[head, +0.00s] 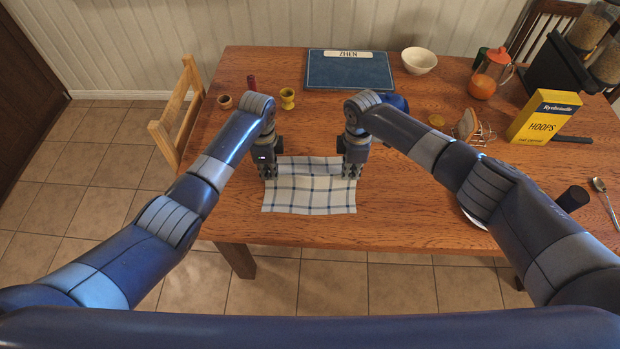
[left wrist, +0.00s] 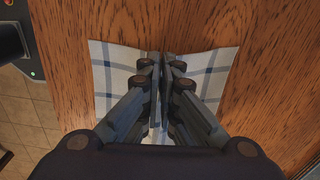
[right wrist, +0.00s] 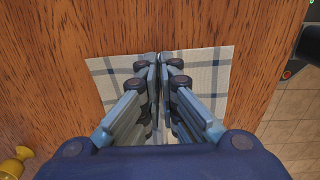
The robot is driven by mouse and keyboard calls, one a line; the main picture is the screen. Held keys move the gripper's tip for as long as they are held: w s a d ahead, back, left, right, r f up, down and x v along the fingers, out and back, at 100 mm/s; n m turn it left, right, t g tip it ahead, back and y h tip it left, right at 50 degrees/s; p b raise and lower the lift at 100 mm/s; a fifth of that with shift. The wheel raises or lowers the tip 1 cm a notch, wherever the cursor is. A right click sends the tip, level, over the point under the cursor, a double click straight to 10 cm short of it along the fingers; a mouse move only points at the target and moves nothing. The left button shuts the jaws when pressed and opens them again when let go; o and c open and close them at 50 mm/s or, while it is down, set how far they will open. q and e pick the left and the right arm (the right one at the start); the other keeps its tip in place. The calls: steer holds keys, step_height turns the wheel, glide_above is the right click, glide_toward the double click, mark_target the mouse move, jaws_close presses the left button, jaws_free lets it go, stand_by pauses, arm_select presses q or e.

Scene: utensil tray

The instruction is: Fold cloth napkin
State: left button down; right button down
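The cloth napkin (head: 310,197) is white with blue-grey check lines. It lies near the front edge of the table, with a crease running across it between my grippers. My left gripper (head: 269,174) is at its left edge and my right gripper (head: 353,173) at its right edge, both pointing down. In the left wrist view the fingers (left wrist: 162,62) are shut, with napkin cloth (left wrist: 215,68) on both sides. The right wrist view shows the same, with shut fingers (right wrist: 159,62) and cloth (right wrist: 208,72) dipping towards them. The pinched cloth itself is hidden between the fingers.
On the wooden table (head: 400,215) stand an egg cup (head: 287,98), a small brown bowl (head: 225,101), a blue placemat (head: 345,72), a white bowl (head: 419,60), a toast rack (head: 468,128) and a yellow cereal box (head: 543,117). A chair (head: 180,110) stands left. Table around the napkin is clear.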

arm_select(q)
steer(key=shift+r, duration=0.45)
arm_select(e)
steer(key=shift+r, duration=0.45)
